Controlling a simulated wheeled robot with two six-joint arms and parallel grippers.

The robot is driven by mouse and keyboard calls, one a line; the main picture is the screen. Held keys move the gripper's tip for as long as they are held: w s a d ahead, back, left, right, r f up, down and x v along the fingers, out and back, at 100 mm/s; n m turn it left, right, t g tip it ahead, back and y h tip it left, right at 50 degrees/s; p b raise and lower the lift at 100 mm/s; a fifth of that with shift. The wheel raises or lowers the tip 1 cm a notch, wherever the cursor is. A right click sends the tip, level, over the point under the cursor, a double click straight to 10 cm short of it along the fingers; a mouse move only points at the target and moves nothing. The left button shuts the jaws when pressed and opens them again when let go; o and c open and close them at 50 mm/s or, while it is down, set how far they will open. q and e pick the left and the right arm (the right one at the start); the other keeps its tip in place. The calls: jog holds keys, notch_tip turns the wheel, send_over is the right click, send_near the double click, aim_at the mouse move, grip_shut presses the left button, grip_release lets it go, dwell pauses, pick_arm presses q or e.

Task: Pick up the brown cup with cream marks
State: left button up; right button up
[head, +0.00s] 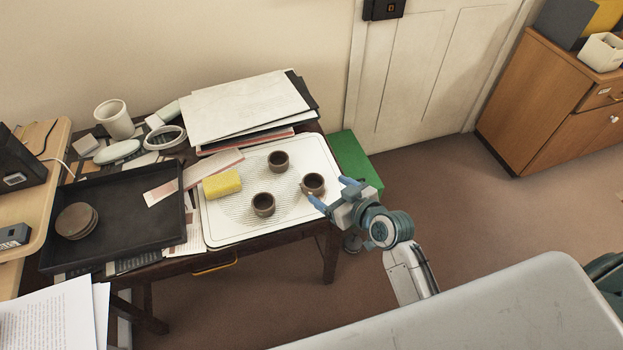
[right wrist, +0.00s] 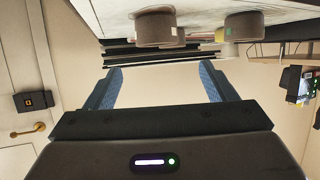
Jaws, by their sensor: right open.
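Three small brown cups stand upright on a white ridged tray (head: 222,232): a back cup (head: 278,162), a front cup (head: 263,205) and a right cup (head: 313,184). My left gripper is not in view.
A yellow sponge (head: 222,184) lies on the tray. A black tray (head: 118,222) with round brown coasters (head: 76,221) is at left. Stacked boards (head: 243,105) lie behind. A green box (head: 352,155) stands beside the desk. The floor (head: 455,205) at right is clear.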

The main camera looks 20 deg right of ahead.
aim_at(308, 179)
jog(key=x, duration=0.3)
jog(key=shift+w+a+f, duration=0.15)
jog(key=shift+w, duration=0.05)
jog(key=shift+w+a+f, duration=0.1)
jog(key=shift+w+f, duration=0.25)
jog(key=shift+w, duration=0.1)
jog(key=x, duration=0.2)
jog(key=f+p+x, duration=0.1)
jog(key=x, duration=0.1)
jog(key=shift+w, duration=0.1)
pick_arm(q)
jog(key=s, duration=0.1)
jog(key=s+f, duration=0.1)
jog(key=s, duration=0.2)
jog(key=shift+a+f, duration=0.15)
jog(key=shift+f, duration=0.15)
pick_arm(e)
jog(key=c, duration=1.1)
